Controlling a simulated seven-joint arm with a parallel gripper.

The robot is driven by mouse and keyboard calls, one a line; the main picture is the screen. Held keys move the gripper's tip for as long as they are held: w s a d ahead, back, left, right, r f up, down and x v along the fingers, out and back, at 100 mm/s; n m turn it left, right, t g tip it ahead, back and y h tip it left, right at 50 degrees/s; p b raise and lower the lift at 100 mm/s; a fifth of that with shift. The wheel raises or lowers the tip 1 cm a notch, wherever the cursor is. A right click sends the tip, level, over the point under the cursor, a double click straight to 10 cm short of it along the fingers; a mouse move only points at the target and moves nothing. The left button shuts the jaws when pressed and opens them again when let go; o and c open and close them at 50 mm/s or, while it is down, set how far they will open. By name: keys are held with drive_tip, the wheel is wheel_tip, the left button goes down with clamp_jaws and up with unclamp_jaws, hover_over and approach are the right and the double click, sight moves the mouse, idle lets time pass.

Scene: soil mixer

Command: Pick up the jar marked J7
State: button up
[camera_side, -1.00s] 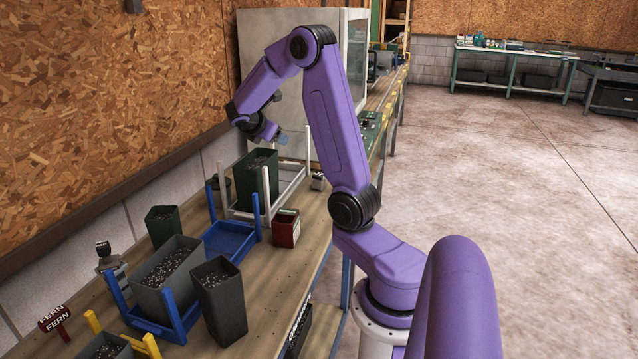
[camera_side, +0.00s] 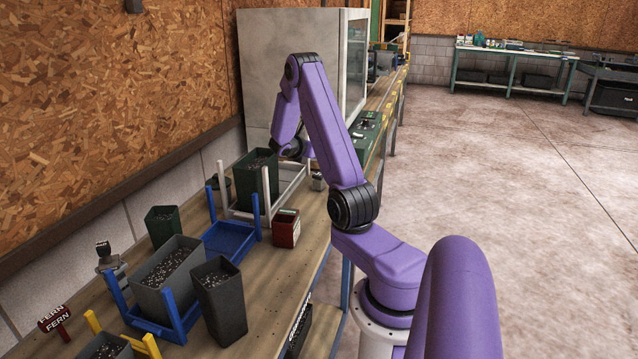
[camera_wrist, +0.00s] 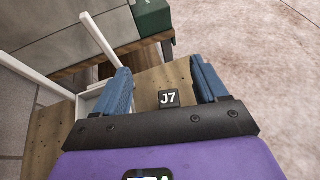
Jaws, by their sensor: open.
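The jar marked J7 (camera_wrist: 169,98) is small and dark with white lettering. In the wrist view it sits on the wooden bench between the two blue fingers of my gripper (camera_wrist: 161,68), nearer the right finger. The fingers are open, with gaps to the jar on both sides in the picture. How far above the jar they are is hard to tell. In the side view the jar (camera_side: 318,182) stands just right of the white rack (camera_side: 290,189). There my gripper's fingers are mostly hidden by my arm.
The white rack holds a green pot (camera_side: 250,182) of soil close to the jar's left. A dark red box (camera_side: 286,229), a blue rack (camera_side: 232,241) and grey pots (camera_side: 220,296) stand nearer the camera. A green machine (camera_side: 366,133) and a large grey cabinet (camera_side: 290,80) lie behind.

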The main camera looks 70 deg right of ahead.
sight(317, 176)
wheel_tip(317, 176, down, 10)
drive_tip(key=shift+r, duration=0.15)
drive_tip(key=shift+f+x, duration=0.2)
drive_tip(key=shift+x, duration=2.4)
drive_tip(key=shift+a, duration=0.15)
drive_tip(key=c, duration=1.1)
